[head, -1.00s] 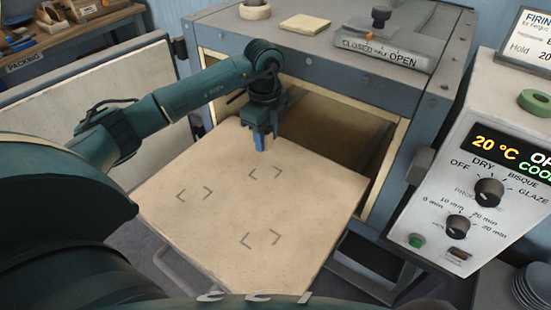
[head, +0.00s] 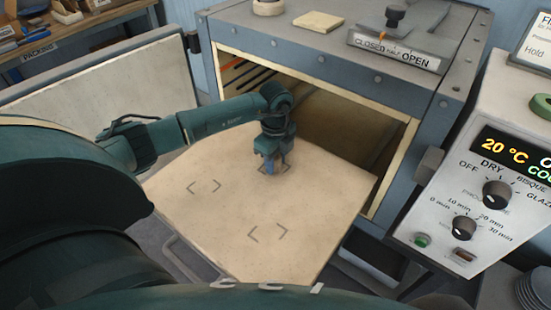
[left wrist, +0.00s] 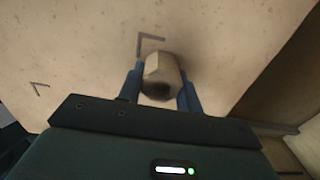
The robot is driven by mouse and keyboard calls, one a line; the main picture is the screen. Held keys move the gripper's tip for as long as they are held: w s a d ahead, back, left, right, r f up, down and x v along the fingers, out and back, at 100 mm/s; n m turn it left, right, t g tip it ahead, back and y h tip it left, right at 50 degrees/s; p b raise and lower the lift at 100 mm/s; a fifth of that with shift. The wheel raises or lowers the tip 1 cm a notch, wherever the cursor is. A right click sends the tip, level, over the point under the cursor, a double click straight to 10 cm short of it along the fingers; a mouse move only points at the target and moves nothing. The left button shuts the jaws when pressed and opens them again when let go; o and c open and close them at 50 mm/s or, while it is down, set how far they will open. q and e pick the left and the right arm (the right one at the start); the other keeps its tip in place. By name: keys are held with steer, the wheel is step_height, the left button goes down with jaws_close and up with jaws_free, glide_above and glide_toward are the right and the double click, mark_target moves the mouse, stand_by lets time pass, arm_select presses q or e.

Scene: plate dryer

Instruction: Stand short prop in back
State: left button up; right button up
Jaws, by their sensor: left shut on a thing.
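My left gripper (head: 271,168) points down over the back set of corner marks on the pale shelf board (head: 325,205). In the left wrist view, its blue fingers (left wrist: 160,88) are shut on the short prop (left wrist: 162,72), a stubby beige post with a dark hole in the end facing the camera. One corner mark (left wrist: 151,42) shows just beyond the prop. In the head view the fingers hide the prop, and I cannot tell whether it touches the board. My right gripper is not in view.
Two other sets of corner marks, at left (head: 204,187) and front (head: 268,234), are bare. The open kiln chamber (head: 335,125) lies behind the board, with its frame close behind my left arm. The control box (head: 480,190) stands at right.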

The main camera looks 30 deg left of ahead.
arm_select(q)
steer(key=o, duration=1)
steer(key=shift+f, duration=0.1)
steer(key=shift+o, duration=0.2)
step_height(320, 180, up, 12)
steer(key=shift+r+b, duration=0.2)
steer(key=shift+b, duration=0.1)
